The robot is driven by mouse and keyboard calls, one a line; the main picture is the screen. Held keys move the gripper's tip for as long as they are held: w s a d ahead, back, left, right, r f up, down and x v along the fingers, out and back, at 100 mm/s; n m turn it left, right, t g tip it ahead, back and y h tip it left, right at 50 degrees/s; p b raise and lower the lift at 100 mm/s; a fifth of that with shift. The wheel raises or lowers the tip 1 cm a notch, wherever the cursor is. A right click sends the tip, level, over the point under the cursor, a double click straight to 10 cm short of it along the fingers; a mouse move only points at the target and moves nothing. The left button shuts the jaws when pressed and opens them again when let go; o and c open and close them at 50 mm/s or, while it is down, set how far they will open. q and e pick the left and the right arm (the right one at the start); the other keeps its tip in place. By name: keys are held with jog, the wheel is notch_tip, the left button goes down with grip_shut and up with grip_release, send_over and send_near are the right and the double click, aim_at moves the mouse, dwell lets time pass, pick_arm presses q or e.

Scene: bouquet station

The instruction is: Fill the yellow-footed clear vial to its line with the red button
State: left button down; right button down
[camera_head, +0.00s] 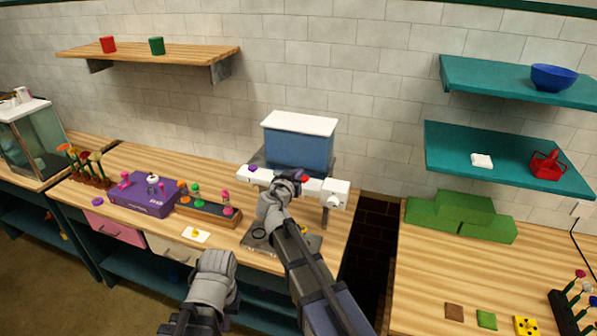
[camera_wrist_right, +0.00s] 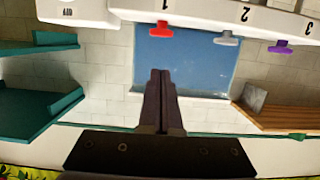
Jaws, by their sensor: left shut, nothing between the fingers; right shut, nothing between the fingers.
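The dispenser has a blue tank (camera_head: 298,150) with a white lid and a white front bar (camera_head: 335,191). The red button (camera_wrist_right: 160,30) is on that bar; in the head view it shows as a small red spot (camera_head: 304,178) beside my right gripper. My right gripper (camera_head: 296,177) is shut and empty. In the right wrist view its fingertips (camera_wrist_right: 160,73) point at the red button, and I cannot tell if they touch it. A small yellow bit (camera_head: 303,229) shows on the dark drip plate beside my right arm; the clear vial itself cannot be made out. My left gripper (camera_head: 217,262) is shut and empty in front of the counter.
Grey (camera_wrist_right: 227,39) and purple (camera_wrist_right: 279,46) buttons sit along the same bar. A purple box (camera_head: 143,195) and a wooden tray (camera_head: 208,210) of small bottles stand to the left. A white card (camera_head: 195,235) with a yellow mark lies near the counter edge.

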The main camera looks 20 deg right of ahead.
jog(key=p+v, duration=0.1)
jog(key=v, duration=0.6)
jog(key=shift+d, duration=0.15)
dwell(4.8)
jog(key=s+a+f+n+g+y+b, duration=0.1)
jog(key=s+f+g+b, duration=0.2)
jog(key=f, duration=0.4)
jog(key=s+a+f+n+g+y+b, duration=0.1)
jog(key=s+f+g+b, duration=0.15)
jog(key=s+f, duration=0.35)
jog(key=s+a+f+n+g+y+b, duration=0.15)
jog(key=s+f+b, duration=0.25)
jog(key=f, duration=0.4)
jog(key=s+a+f+n+g+y+b, duration=0.4)
jog(key=s+f, duration=0.7)
jog(key=s, duration=0.3)
jog(key=a+n+g+b, duration=0.1)
jog(key=a+n+g, duration=0.1)
jog(key=a+n, duration=0.1)
jog(key=shift+a+f+b, duration=0.35)
jog(key=shift+a+b, duration=0.05)
jog(key=shift+a, duration=0.15)
